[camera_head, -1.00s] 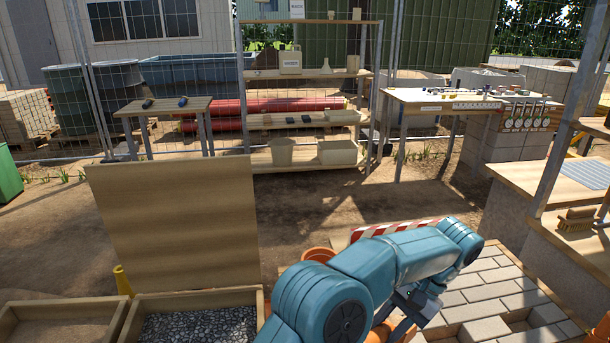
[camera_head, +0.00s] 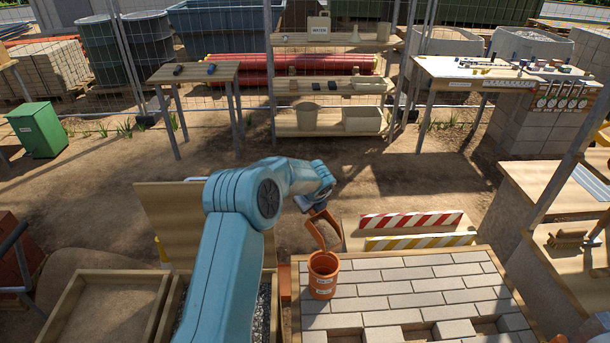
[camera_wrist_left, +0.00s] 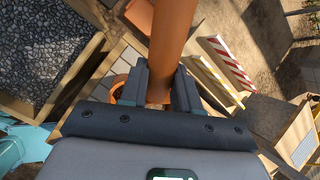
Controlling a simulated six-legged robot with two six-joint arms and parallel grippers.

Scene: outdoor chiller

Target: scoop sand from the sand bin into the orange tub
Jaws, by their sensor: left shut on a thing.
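My left gripper (camera_head: 318,206) is shut on an orange-brown scoop (camera_head: 325,232). The scoop's handle also shows between the fingers in the left wrist view (camera_wrist_left: 172,40). My right gripper is not in view.
A gravel bin (camera_head: 172,312) lies beside the sand bin, partly behind my left arm; its gravel shows in the left wrist view (camera_wrist_left: 45,45). Striped barrier boards (camera_head: 410,221) stand behind the paved table (camera_head: 390,285). A wooden panel (camera_head: 165,215) stands behind the bins.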

